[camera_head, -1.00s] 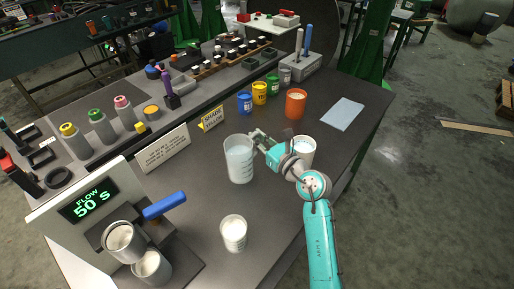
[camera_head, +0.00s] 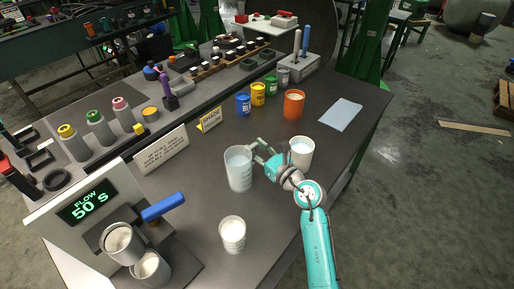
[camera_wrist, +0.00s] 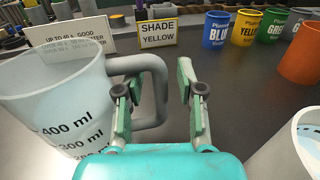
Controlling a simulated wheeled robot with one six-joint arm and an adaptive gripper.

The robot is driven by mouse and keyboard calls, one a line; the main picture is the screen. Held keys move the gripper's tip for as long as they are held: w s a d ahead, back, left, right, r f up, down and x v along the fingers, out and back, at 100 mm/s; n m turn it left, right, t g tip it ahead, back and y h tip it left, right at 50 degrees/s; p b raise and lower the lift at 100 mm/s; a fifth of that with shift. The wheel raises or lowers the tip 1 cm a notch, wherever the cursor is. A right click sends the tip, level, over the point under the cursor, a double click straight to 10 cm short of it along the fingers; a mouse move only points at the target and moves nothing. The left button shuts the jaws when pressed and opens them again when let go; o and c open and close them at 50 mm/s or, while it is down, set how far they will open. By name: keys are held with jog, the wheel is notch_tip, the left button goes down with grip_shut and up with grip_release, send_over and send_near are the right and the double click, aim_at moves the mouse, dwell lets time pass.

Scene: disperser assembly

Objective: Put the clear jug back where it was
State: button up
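The clear jug (camera_head: 239,170) stands upright on the dark bench, with pale contents. In the wrist view the jug (camera_wrist: 55,105) fills the left side, with its volume marks showing and its handle (camera_wrist: 160,88) pointing right. My gripper (camera_head: 262,149) is at the handle side of the jug. In the wrist view my gripper (camera_wrist: 158,98) has its fingers spread, with the handle's upright bar showing in the gap between them. The fingers do not look closed on the handle. How deep the bar sits between the fingertips is hard to tell.
A white-filled cup (camera_head: 301,153) stands close right of my gripper. Another cup (camera_head: 232,233) stands nearer the front. An orange pot (camera_head: 293,105) and several small colour pots stand behind. The flow display (camera_head: 85,203) is at left.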

jog(key=shift+s+d+r, duration=0.1)
jog(key=v, duration=1.1)
jog(key=shift+s+d+r, duration=0.1)
jog(key=shift+s+d, duration=0.1)
jog(key=shift+s, duration=0.15)
jog(key=s+m, duration=0.1)
jog(key=s, duration=0.2)
jog(key=s+f+m+t, duration=0.1)
jog(key=s+m, duration=0.1)
jog(key=s, duration=0.1)
jog(key=s+f+m, duration=0.1)
jog(key=s+m, duration=0.1)
jog(key=s, duration=0.1)
jog(key=shift+a+y, duration=0.3)
jog(key=shift+y, duration=0.1)
jog(key=s+d+f+n+h, duration=0.1)
jog(key=s+d+n+h, duration=0.3)
jog(key=s+n, duration=0.7)
jog(key=s+d+f+n+h, duration=0.1)
jog(key=s+d+n+h, duration=0.3)
jog(key=s+n, duration=0.7)
jog(key=s+d+f+n+h, duration=0.1)
jog(key=s+d+n+h, duration=0.3)
jog(key=s+n, duration=0.7)
jog(key=s, duration=0.3)
jog(key=shift+s+d+h, duration=0.3)
jog(key=shift+s+d, duration=0.05)
